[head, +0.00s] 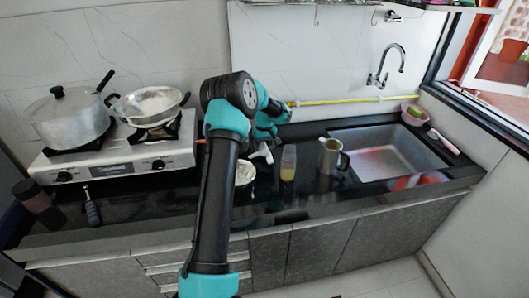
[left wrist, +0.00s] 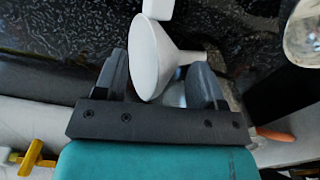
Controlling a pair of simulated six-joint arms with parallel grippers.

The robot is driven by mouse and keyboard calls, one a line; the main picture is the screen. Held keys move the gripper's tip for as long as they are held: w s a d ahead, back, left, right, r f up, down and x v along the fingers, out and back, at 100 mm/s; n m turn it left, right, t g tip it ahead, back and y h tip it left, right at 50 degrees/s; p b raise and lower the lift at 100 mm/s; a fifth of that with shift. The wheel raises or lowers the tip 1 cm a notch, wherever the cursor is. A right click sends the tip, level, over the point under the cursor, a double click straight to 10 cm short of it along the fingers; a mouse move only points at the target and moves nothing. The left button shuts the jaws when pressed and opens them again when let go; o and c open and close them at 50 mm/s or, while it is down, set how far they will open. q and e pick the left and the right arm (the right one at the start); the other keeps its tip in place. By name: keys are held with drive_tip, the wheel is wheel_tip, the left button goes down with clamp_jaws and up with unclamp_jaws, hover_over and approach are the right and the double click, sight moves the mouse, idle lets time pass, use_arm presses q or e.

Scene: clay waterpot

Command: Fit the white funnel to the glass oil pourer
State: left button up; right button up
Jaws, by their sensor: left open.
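The white funnel (head: 262,153) lies on the dark counter, tilted on its side, left of the glass oil pourer (head: 288,163), which stands upright with yellow liquid in its lower part. In the left wrist view the funnel's cone (left wrist: 160,58) sits between the two dark fingers of my left gripper (left wrist: 160,70). The fingers are apart; I cannot tell whether one touches the cone. In the head view the left gripper is just behind the funnel, its fingertips partly hidden by my own arm. My right gripper is not in view.
A metal pitcher (head: 331,157) stands right of the pourer, before the sink (head: 385,160). A white bowl (head: 245,174) is partly behind my arm. The stove (head: 115,155) with a pot and pan is at left. A yellow pipe (head: 340,101) runs along the wall.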

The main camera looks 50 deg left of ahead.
use_arm(q)
drive_tip(key=shift+c, duration=0.3)
drive_tip(key=c, duration=0.9)
drive_tip(key=shift+c, duration=0.2)
drive_tip(key=shift+r, duration=0.1)
drive_tip(key=shift+r, duration=0.2)
drive_tip(key=shift+c, duration=0.4)
drive_tip(key=shift+r, duration=0.35)
drive_tip(key=shift+c, duration=0.5)
wheel_tip(320, 180, up, 9)
drive_tip(key=shift+f, duration=0.1)
clamp_jaws()
